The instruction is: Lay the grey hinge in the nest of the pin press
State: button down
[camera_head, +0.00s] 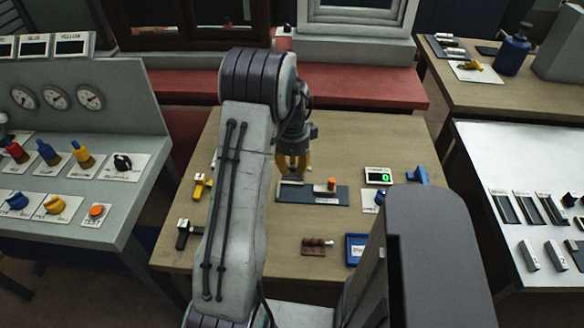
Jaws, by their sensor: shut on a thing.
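My gripper (293,172) with yellow fingers points down over the middle of the wooden table. It is shut on a small grey piece (291,183), which looks like the grey hinge, though the fingers hide part of it. The piece is at the left part of a dark base plate (312,199), which looks like the pin press. I cannot tell whether it touches the plate or is just above it. An orange knob (332,184) stands on the right part of the plate. The nest is too small to make out.
A counter with a green digit (378,176) and a blue part (417,175) stand to the right. In front are a brown block (317,246) and a blue tray (348,250). Yellow (202,186) and black (188,232) clamp-like parts lie left. My arm hides some of the table.

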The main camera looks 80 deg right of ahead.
jog(key=shift+f, duration=0.3)
jog(key=b, duration=0.3)
send_over(293, 193)
jog(key=shift+a+f, duration=0.1)
jog(key=shift+f, duration=2.25)
jog(key=shift+f+b, duration=1.25)
jog(key=shift+b, duration=0.05)
jog(key=c, duration=1)
grip_release()
jog(key=shift+c, duration=0.2)
jog(key=r, duration=1.2)
jog(key=shift+a, duration=0.2)
